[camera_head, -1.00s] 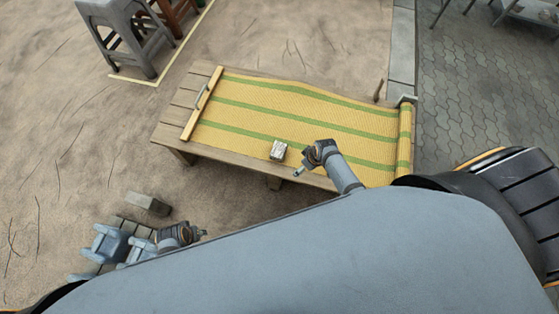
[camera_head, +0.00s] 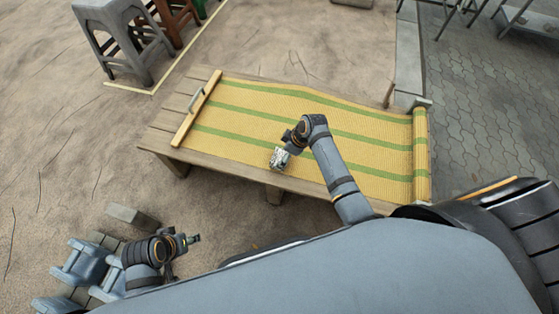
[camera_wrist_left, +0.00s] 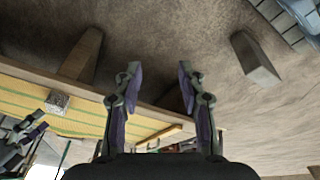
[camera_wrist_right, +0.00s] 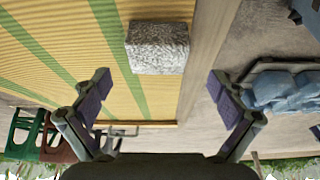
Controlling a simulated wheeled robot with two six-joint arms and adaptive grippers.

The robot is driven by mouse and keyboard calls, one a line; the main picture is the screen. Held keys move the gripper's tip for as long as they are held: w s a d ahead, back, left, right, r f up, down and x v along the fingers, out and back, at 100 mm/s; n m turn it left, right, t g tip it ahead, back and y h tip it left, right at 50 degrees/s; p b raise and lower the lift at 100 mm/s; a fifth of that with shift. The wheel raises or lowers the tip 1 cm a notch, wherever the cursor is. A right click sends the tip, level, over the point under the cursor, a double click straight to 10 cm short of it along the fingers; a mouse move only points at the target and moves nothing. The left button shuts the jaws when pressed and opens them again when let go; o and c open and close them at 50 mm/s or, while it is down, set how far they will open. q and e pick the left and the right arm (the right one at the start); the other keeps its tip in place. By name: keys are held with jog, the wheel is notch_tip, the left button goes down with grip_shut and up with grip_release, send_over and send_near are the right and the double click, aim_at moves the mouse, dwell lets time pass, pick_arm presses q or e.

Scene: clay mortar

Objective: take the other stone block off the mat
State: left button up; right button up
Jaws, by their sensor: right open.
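A speckled grey stone block (camera_head: 279,163) lies on the yellow, green-striped mat (camera_head: 345,105), near the mat's front edge. My right gripper (camera_head: 283,151) is over the block in the head view and partly covers it. In the right wrist view the block (camera_wrist_right: 158,48) lies beyond the open fingertips (camera_wrist_right: 159,84), roughly centred between them, and nothing is held. My left gripper (camera_head: 194,239) is off the mat to the lower left; in its wrist view the fingers (camera_wrist_left: 158,76) are apart and empty. That view also shows the block on the mat (camera_wrist_left: 57,102).
Another grey block (camera_head: 132,216) rests off the mat at the lower left, by blue-grey objects (camera_head: 85,262). A wooden bar (camera_head: 196,108) lies across the mat's left end; the right end is rolled (camera_head: 421,150). Stools (camera_head: 120,40) stand at the upper left.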

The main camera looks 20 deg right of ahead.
aim_at(280, 157)
jog(key=b+x, duration=0.3)
jog(key=x, duration=0.1)
jog(key=shift+d+f, duration=0.2)
jog(key=shift+d, duration=0.05)
jog(key=shift+w+a+f, duration=0.15)
jog(key=shift+a+f, duration=0.05)
jog(key=shift+f, duration=0.25)
pick_arm(q)
jog(key=f, duration=0.1)
jog(key=f+t, duration=0.1)
jog(key=d+f+t, duration=0.1)
jog(key=shift+w+d+h, duration=0.1)
jog(key=shift+w+h, duration=0.2)
jog(key=shift+w, duration=0.1)
jog(key=shift+f, duration=0.1)
pick_arm(e)
jog(key=shift+r, duration=0.1)
jog(key=c, duration=1.6)
